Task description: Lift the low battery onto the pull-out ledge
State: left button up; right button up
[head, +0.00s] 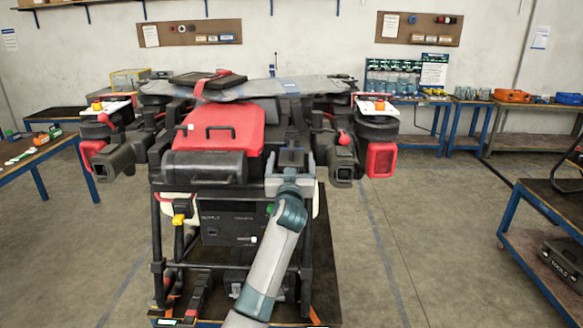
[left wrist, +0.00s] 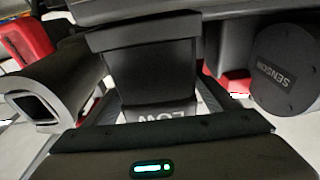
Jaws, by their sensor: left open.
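The low battery (left wrist: 150,70) is a black block with a wider top, marked "LOW" on its near face, in the middle of the left wrist view. In the head view a dark block (head: 291,157), seemingly this battery, sits on the front of the drone, right of the red cover. My left gripper (head: 291,170) is at that block with its jaws open, one on each side of it. I cannot tell whether they touch it. My right gripper is not in view. I cannot make out the pull-out ledge clearly; my left arm hides part of the drone's front.
The drone (head: 220,90) stands on a black frame with a "SUPPLY" box (head: 222,222) low in front. A red cover (head: 230,125) is left of the gripper. A round "SENSOR" housing (left wrist: 285,70) and a hollow black housing (left wrist: 45,90) flank the battery.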

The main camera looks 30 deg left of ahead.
pick_arm(q)
jog(key=c, duration=2)
jog(key=shift+r, duration=0.2)
grip_shut()
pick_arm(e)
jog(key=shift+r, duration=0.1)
